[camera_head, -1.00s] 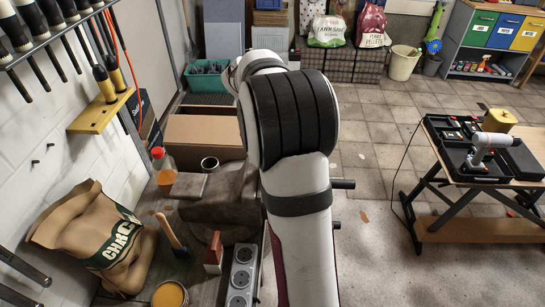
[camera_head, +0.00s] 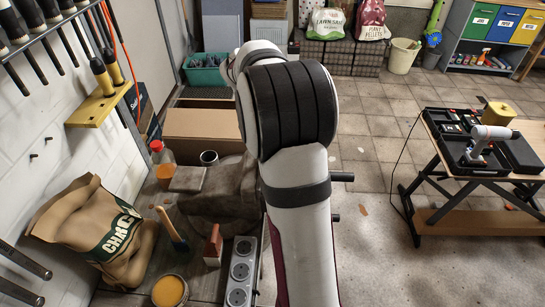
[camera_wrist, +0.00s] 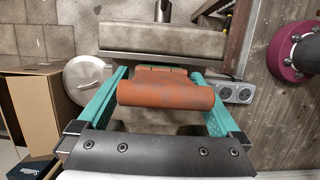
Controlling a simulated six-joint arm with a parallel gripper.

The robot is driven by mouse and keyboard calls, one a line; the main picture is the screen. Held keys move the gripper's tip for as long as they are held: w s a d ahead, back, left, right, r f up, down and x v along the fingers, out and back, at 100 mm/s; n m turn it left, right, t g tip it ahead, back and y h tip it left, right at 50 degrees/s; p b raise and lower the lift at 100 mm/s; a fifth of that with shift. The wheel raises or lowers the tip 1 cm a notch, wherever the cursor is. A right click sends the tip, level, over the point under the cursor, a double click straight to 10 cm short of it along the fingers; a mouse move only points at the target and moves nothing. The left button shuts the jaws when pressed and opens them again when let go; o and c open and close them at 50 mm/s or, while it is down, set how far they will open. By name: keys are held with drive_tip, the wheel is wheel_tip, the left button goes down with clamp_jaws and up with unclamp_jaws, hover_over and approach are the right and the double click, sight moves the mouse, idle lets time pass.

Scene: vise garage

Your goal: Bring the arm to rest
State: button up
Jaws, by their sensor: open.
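In the wrist view my gripper (camera_wrist: 163,98) has two teal fingers standing wide apart. A rusty orange, rounded block (camera_wrist: 165,94) shows between them; I cannot tell whether it touches either finger. Beyond it is a grey metal vise (camera_wrist: 165,40) on the bench. In the head view my white and black arm reaches over the bench and hides my gripper. The brown, worn vise (camera_head: 222,205) shows partly to the left of the arm.
On the bench are a power strip (camera_head: 240,272), a red block (camera_head: 213,246), a brush (camera_head: 171,229), a bottle (camera_head: 163,160) and a paper sack (camera_head: 97,230). An open cardboard box (camera_head: 200,128) stands behind. A worktable (camera_head: 480,178) with tools stands right, with clear floor between.

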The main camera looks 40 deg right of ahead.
drive_tip(key=shift+r, duration=3.9)
drive_tip(key=s+a+r+m+t+y, duration=0.1)
drive_tip(key=s+a+m+t, duration=0.25)
drive_tip(key=a, duration=0.55)
drive_tip(key=s+a+r+m+t+y, duration=0.1)
drive_tip(key=s+a+m+t+y, duration=0.15)
drive_tip(key=a+m, duration=0.45)
drive_tip(key=s+a+r+m+t, duration=0.1)
drive_tip(key=s+a+m+t, duration=0.2)
drive_tip(key=a, duration=0.8)
drive_tip(key=s+f+m+g, duration=0.1)
drive_tip(key=s+f+g, duration=0.6)
drive_tip(key=s, duration=0.4)
drive_tip(key=shift+s+d+f, duration=0.25)
drive_tip(key=shift+s+f, duration=0.1)
drive_tip(key=shift+f, duration=0.45)
